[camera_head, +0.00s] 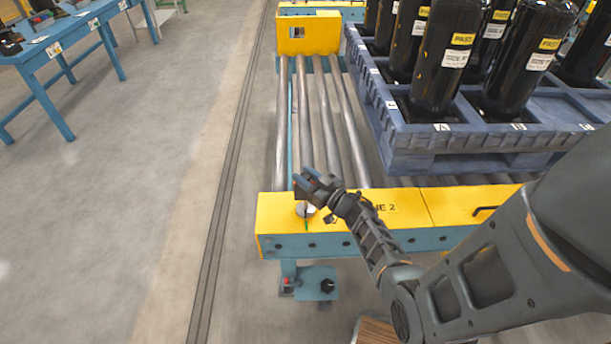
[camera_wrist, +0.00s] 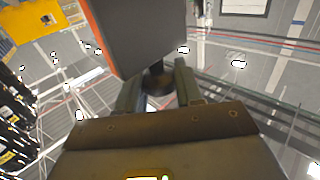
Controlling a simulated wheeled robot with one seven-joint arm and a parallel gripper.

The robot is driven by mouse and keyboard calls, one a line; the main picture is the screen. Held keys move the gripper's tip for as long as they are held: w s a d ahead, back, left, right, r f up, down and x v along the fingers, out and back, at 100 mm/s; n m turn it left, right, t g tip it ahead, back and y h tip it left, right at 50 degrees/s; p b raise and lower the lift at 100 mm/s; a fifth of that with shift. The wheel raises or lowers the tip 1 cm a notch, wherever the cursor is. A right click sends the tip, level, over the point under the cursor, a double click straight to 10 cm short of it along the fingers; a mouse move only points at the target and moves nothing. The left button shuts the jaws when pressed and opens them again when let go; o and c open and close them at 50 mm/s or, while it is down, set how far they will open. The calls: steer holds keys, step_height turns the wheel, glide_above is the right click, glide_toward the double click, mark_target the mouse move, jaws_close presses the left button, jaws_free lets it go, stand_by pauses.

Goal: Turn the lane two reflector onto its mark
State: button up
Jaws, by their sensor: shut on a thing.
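The lane two reflector shows in the wrist view as a flat grey plate (camera_wrist: 145,38) with an orange edge on a dark round stem. The fingers of my gripper (camera_wrist: 158,84) stand on either side of this stem and are shut on it. In the head view my gripper (camera_head: 318,188) is over the near left corner of the yellow end plate (camera_head: 275,212), and it largely hides the reflector. A pale round base (camera_head: 304,210) shows just below the fingers. A short green mark (camera_head: 307,225) lies at the plate's front edge. The reflector's exact angle to the mark cannot be told.
Conveyor rollers (camera_head: 327,120) run back to a yellow bracket (camera_head: 308,34). A blue pallet (camera_head: 440,140) with several black compressors (camera_head: 445,55) stands at right. A small blue plate with a black knob (camera_head: 318,283) hangs below. A blue table (camera_head: 60,40) is far left; the floor between is clear.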

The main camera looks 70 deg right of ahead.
steer(key=shift+d+r+y, duration=0.15)
steer(key=shift+y, duration=0.15)
steer(key=o, duration=0.7)
steer(key=shift+o, duration=1.4)
steer(key=v, duration=0.8)
